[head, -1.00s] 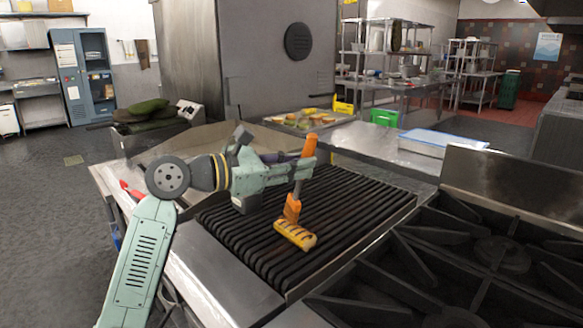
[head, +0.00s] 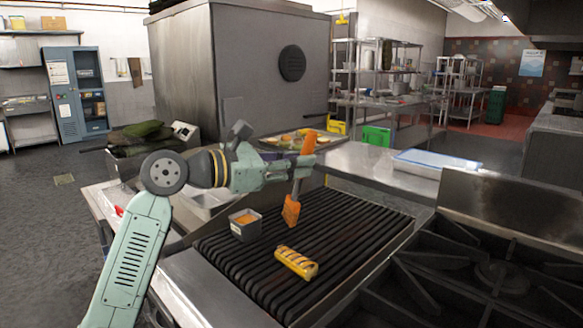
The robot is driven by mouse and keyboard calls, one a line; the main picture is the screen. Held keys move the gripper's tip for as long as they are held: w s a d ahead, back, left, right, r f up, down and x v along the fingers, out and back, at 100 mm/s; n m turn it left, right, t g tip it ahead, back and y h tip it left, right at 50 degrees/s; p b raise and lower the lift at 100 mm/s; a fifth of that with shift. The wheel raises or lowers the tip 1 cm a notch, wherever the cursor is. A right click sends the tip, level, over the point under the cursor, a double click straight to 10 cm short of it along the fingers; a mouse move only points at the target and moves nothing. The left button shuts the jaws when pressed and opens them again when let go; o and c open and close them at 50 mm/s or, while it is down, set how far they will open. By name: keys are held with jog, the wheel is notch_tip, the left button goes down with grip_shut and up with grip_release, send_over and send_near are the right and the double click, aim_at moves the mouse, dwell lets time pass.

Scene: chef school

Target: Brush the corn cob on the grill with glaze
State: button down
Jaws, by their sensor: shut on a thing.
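The corn cob (head: 296,262), yellow with dark char marks, lies on the black ridged grill (head: 345,220). My gripper (head: 305,165) is shut on the orange handle of a brush (head: 291,211), which hangs bristles down. The orange brush head is above the grill, behind the cob and apart from it. A small metal container of orange glaze (head: 245,223) stands at the grill's back left, to the left of the brush head.
A burner stove (head: 480,260) with black grates adjoins the grill on the right. A tray of food (head: 300,140) sits behind the grill. A white, blue-rimmed tray (head: 437,163) lies on the steel counter at the back right.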

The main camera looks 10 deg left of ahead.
jog(key=shift+r, duration=0.8)
notch_tip(320, 180, up, 8)
jog(key=p, duration=0.4)
dwell(1.0)
